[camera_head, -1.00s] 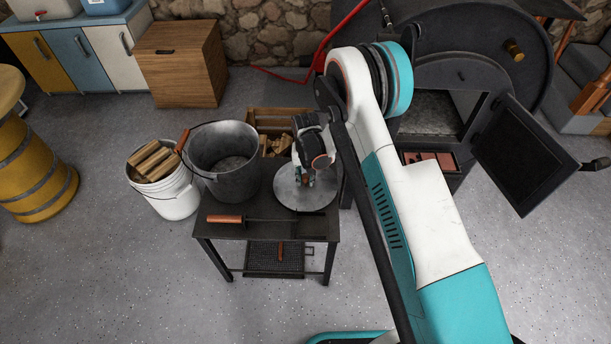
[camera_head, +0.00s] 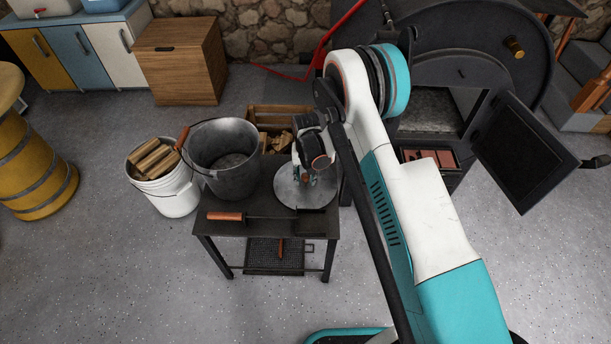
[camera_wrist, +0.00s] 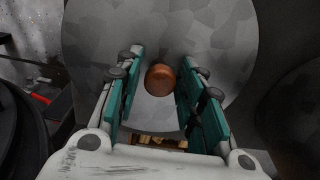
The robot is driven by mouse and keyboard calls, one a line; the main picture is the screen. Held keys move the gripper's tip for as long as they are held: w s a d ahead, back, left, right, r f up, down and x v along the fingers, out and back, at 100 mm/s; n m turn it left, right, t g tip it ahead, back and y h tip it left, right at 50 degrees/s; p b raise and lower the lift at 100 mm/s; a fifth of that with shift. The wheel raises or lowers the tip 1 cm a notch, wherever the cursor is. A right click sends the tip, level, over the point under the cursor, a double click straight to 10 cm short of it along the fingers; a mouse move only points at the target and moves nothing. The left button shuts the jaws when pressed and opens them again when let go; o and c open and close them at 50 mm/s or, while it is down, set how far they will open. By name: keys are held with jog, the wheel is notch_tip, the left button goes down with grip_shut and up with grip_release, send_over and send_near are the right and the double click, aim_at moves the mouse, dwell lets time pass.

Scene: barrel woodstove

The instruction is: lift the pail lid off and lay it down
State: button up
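The round grey metal lid (camera_head: 288,194) lies on the right part of the dark table, beside the pail. It also fills much of the wrist view (camera_wrist: 150,25), with its round wooden knob (camera_wrist: 160,79) in the middle. The grey metal pail (camera_head: 232,184) stands on the left part of the table with its top uncovered. My gripper (camera_head: 305,177) is over the lid. In the wrist view its two green-padded fingers (camera_wrist: 162,58) are apart, one on each side of the knob, with a gap showing on both sides.
A shovel with a wooden handle (camera_head: 225,216) lies along the table's front edge. A white bucket of firewood (camera_head: 172,199) stands left of the table. A wooden crate (camera_head: 282,112) is behind it. The stove's open door (camera_head: 522,155) is at the right. Floor in front is clear.

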dwell(0.3)
jog(key=s+d+r+t, duration=0.1)
jog(key=d+r, duration=0.2)
jog(key=r, duration=1.1)
jog(key=s+d+r+t, duration=0.1)
jog(key=s+d+r, duration=0.15)
jog(key=r, duration=1.15)
jog(key=s+d+r+t, duration=0.1)
jog(key=s+d+r, duration=0.45)
jog(key=r, duration=0.55)
jog(key=s+d+r+t, duration=0.2)
jog(key=s+d, duration=0.2)
jog(key=s, duration=0.7)
jog(key=s+d+r+t, duration=0.2)
jog(key=s+d+r, duration=0.1)
jog(key=s, duration=0.8)
jog(key=shift+d+r, duration=0.35)
jog(key=shift+d, duration=0.4)
